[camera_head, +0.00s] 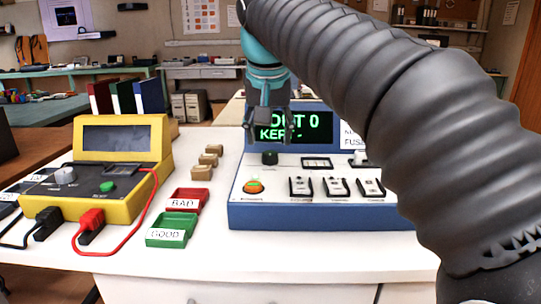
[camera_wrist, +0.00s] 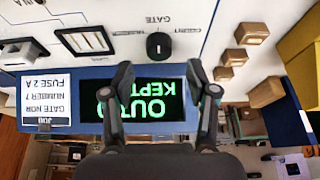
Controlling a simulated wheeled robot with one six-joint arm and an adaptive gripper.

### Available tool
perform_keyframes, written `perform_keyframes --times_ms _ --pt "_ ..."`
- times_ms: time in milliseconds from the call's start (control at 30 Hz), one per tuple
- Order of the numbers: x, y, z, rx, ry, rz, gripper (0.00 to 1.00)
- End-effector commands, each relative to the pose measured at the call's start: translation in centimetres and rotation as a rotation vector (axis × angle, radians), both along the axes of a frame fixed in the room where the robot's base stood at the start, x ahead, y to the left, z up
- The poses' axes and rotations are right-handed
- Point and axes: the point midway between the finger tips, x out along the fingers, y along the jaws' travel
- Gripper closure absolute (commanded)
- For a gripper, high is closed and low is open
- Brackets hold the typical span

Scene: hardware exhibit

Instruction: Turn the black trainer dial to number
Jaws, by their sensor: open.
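The black dial (camera_head: 269,158) stands on the white sloped face of the blue trainer box (camera_head: 320,216), left of a small dark window. In the wrist view the black dial (camera_wrist: 158,45) is upper middle, seen upside down, with small printed labels beside it. My gripper (camera_head: 268,132) hangs above and behind the dial, in front of the trainer's screen. In the wrist view my gripper (camera_wrist: 160,78) has its two fingers apart with nothing between them, and the dial lies beyond the tips, untouched. The dial's pointer setting is too small to read.
The green-lettered screen (camera_head: 292,126) reads "OUT 0" and partly hidden text. An orange-and-green round button (camera_head: 253,187) and several switches (camera_head: 336,187) sit below the dial.

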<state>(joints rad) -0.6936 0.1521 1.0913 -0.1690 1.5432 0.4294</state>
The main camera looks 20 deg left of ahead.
Motion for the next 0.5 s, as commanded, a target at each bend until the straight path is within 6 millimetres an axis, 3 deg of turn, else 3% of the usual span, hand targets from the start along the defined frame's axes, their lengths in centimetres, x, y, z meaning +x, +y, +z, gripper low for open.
perform_keyframes --times_ms 200,500 --pt "1.2 0.2 -3.0 0.000 0.001 -0.002 0.42" --pt "1.8 0.3 -4.1 0.000 -0.001 -0.002 0.42"
